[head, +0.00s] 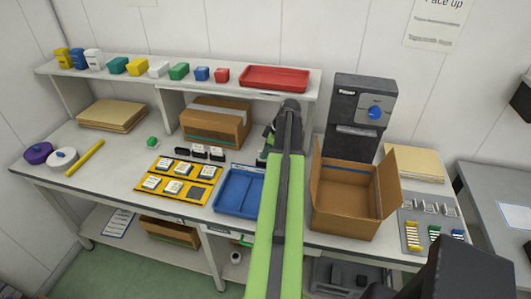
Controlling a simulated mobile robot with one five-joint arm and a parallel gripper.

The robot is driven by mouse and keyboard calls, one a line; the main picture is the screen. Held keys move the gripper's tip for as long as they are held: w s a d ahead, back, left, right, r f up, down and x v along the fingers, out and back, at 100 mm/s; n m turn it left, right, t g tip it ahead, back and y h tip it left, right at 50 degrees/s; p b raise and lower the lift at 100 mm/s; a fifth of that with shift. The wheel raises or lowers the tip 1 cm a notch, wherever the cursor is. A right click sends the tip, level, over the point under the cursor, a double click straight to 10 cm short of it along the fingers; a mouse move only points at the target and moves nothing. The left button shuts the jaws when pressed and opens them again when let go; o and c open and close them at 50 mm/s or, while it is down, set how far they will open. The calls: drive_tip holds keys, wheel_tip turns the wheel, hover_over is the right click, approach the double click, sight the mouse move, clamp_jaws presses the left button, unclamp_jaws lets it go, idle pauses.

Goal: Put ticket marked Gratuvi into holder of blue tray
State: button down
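The blue tray (226,203) lies on the bench left of my arm, which covers its right side. No ticket holder on it can be made out. Several white tickets or labels (170,186) lie on a yellow board (202,208) left of the tray. Small black stands with white tops (198,152) stand behind the board. The print is too small to tell which is marked Gratuvi. My gripper (268,137) is at the far end of my green arm, behind the tray near the shelf. Its fingers are mostly hidden, so its opening and contents cannot be told.
A closed carton (216,122) stands under the shelf, left of my gripper. An open carton (343,207) and a dark machine (362,110) stand to the right. Small boxes and a red tray (274,78) are on the shelf. The bench's left part has free room.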

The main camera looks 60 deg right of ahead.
drive_tip(key=c, duration=1.5)
unclamp_jaws()
drive_tip(key=shift+c, duration=0.2)
drive_tip(key=p+v, duration=1.6)
drive_tip(key=v, duration=0.1)
drive_tip(key=shift+r, duration=0.25)
